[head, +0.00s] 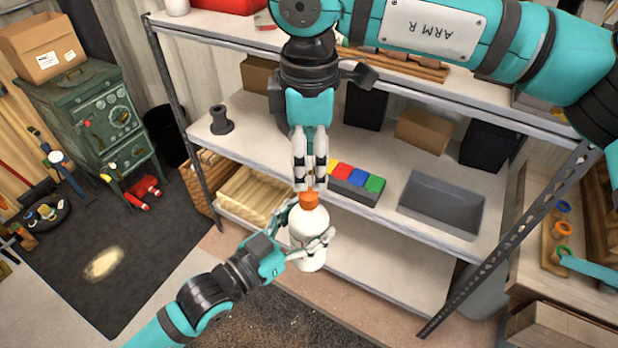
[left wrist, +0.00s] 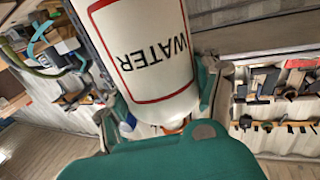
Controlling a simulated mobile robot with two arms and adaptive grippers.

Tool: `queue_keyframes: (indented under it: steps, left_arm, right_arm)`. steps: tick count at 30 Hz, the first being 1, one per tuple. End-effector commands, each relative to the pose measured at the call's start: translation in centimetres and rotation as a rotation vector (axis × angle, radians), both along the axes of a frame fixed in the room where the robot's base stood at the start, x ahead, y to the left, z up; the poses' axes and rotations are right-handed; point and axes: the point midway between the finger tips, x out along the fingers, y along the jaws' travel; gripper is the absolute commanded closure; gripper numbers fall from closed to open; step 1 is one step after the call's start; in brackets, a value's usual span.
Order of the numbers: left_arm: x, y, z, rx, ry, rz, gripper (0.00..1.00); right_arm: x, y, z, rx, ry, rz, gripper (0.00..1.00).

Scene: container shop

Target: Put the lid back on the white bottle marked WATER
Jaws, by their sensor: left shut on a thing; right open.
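The white bottle (head: 309,224) is held upright in front of the shelf. My left gripper (head: 306,238) is shut on its body, with fingers on both sides. In the left wrist view the bottle (left wrist: 150,50) fills the top middle, with the word WATER upside down inside a red frame. The orange lid (head: 309,200) is at the bottle's top in the head view. A bit of orange also shows below the bottle's shoulder in the left wrist view. My right gripper (head: 309,186) is open, pointing down, its fingertips just above or at the lid. Whether they touch it is unclear.
The metal shelf stands behind, with a strip of coloured blocks (head: 356,180) close behind the right gripper. A grey bin (head: 441,206), a dark spool (head: 221,120) and cardboard boxes (head: 423,131) are on the shelf. A green cabinet (head: 104,118) stands at left.

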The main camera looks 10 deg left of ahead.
Motion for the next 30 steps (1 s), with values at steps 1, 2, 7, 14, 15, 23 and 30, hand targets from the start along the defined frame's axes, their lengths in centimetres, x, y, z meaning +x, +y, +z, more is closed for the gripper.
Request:
queue_keyframes:
  steps: [1, 2, 7, 14, 15, 23, 30]
  left_arm:
    - [0.0, 0.0, 0.1, -0.001, -0.001, 0.0, 1.0]
    - [0.0, 0.0, 0.0, -0.001, -0.001, 0.0, 1.0]
    - [0.0, 0.0, 0.0, -0.001, -0.001, 0.0, 1.0]
    - [0.0, 0.0, 0.0, -0.001, -0.001, 0.0, 1.0]
    - [0.0, 0.0, 0.0, -0.001, -0.001, 0.0, 1.0]
    - [0.0, 0.0, 0.0, -0.001, -0.001, 0.0, 1.0]
    - [0.0, 0.0, 0.0, -0.001, -0.001, 0.0, 1.0]
  right_arm:
    - [0.1, 0.1, 1.2, 0.002, -0.005, -0.002, 0.44]
    - [0.1, 0.1, 1.8, 0.002, -0.004, -0.002, 0.44]
    - [0.0, 0.0, 4.3, 0.0, -0.001, -0.001, 0.44]
    - [0.0, 0.0, 5.4, 0.0, 0.0, 0.0, 0.44]
    - [0.0, 0.0, 5.4, 0.0, 0.0, 0.0, 0.44]
    - [0.0, 0.0, 5.4, 0.0, 0.0, -0.001, 0.44]
    - [0.0, 0.0, 5.4, 0.0, 0.001, -0.001, 0.44]
